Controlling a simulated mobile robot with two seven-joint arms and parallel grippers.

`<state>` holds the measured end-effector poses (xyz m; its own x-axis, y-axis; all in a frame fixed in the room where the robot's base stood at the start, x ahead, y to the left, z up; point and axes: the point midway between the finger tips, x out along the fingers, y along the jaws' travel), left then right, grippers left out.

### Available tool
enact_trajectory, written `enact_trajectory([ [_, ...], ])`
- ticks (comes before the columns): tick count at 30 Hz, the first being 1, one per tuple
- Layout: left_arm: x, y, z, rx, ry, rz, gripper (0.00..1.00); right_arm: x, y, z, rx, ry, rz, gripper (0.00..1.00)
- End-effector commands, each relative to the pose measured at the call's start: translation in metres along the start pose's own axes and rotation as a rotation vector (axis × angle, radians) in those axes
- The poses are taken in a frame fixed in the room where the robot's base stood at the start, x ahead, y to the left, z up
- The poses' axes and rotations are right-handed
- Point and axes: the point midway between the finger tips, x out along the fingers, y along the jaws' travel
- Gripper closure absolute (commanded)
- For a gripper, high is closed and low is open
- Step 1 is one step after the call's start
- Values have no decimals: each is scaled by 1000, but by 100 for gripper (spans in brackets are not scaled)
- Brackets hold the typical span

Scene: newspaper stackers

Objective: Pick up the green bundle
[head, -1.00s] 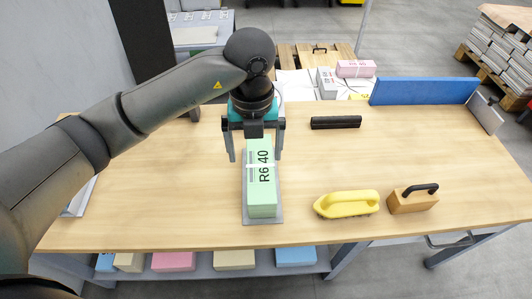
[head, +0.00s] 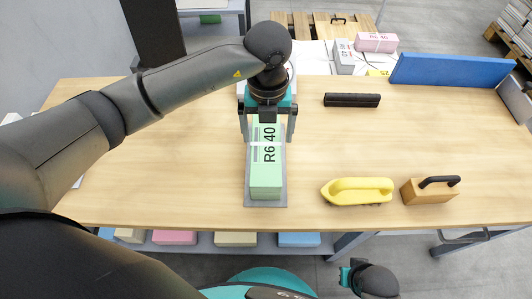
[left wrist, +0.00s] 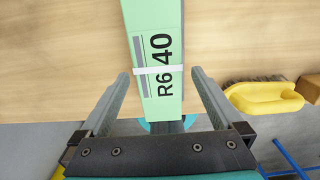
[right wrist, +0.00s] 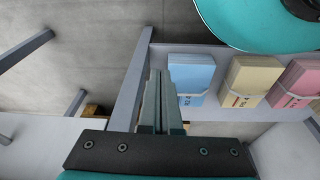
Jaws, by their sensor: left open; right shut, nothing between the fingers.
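The green bundle (head: 265,165), marked R6 40 and tied with a white band, lies on a grey tray (head: 283,190) on the wooden table. My left gripper (head: 267,137) is open over the far end of the bundle. In the left wrist view the green bundle (left wrist: 157,50) runs between the two spread fingers, with a gap on each side; I cannot tell how far down the fingers reach. My right gripper (right wrist: 158,75) is shut and empty, low in front of the table, facing the shelf beneath.
A yellow brush (head: 358,191) and a wooden block with black handle (head: 430,190) stand right of the bundle. A black bar (head: 352,100) and a blue panel (head: 450,70) lie farther back. Blue (right wrist: 190,78), yellow and pink bundles sit on the lower shelf. The left tabletop is mostly clear.

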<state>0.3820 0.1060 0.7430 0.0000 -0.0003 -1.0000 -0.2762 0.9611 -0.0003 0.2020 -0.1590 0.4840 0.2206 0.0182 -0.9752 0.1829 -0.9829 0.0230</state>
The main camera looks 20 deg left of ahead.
Motion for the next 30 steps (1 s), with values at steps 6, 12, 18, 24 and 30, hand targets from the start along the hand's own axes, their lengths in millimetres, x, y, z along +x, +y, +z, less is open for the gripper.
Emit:
enact_trajectory([
  [6, 23, 0, 0, 0, 1, 0, 0, -12, 0, -14, 2, 26, 1, 100],
  [12, 29, 0, 0, 0, 0, 0, 0, -17, 1, -18, 2, 33, 1, 100],
  [18, 45, 2, 0, -1, 1, 1, 0, -29, 1, -29, 4, 61, 3, 100],
  [24, 63, 4, 0, -1, 2, 1, 0, -47, 2, -41, 5, 91, 5, 100],
  [30, 77, 4, 0, -1, 0, 0, 0, -62, 3, -48, 6, 112, 6, 100],
])
